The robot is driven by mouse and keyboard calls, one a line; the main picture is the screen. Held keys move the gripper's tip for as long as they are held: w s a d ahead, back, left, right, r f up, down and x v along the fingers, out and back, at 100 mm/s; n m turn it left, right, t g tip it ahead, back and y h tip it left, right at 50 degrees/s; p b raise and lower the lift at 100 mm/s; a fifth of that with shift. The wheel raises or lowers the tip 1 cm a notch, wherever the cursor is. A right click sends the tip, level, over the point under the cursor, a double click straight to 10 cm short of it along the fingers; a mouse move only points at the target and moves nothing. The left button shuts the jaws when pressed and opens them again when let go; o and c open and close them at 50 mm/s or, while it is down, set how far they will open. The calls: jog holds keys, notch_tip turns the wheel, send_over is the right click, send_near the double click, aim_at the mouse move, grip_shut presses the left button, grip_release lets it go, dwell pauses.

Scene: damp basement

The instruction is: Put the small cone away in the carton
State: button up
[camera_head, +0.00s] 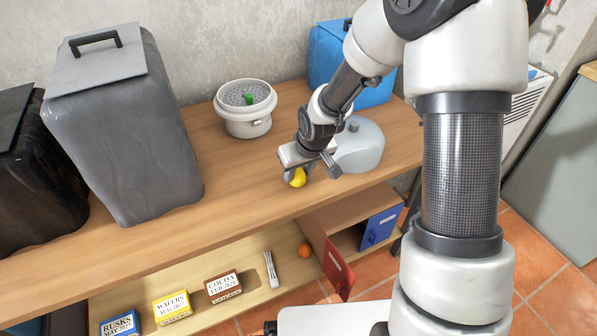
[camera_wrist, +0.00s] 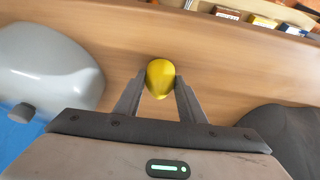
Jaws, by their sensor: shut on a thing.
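A small yellow rounded, tapering piece (camera_head: 298,177) is between the fingers of my gripper (camera_head: 300,176), just over the wooden bench top. It may be the small cone, but I cannot tell for sure from its shape. In the wrist view the yellow piece (camera_wrist: 160,78) is pinched between both fingertips of my gripper (camera_wrist: 160,82). I cannot tell whether it touches the bench. I see no thing that is clearly the carton; printed boxes of rusks (camera_head: 120,324), wafers (camera_head: 172,306) and cocoa (camera_head: 222,286) stand on the lower shelf.
On the bench top (camera_head: 240,180) stand a grey lidded bin (camera_head: 125,130), a black bin (camera_head: 30,190), a white strainer pot (camera_head: 246,124) with a green piece inside, a grey rounded container (camera_head: 362,148) and a blue box (camera_head: 330,55). Below, red (camera_head: 338,270) and blue (camera_head: 380,226) doors hang open.

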jog(key=shift+f, duration=0.1)
jog(key=shift+f, duration=0.15)
jog(key=o, duration=1)
jog(key=shift+r, duration=0.2)
jog(key=shift+r, duration=0.25)
jog(key=p+v, duration=0.4)
jog(key=v, duration=0.7)
jog(key=shift+s+r, duration=0.2)
jog(key=shift+r, duration=0.1)
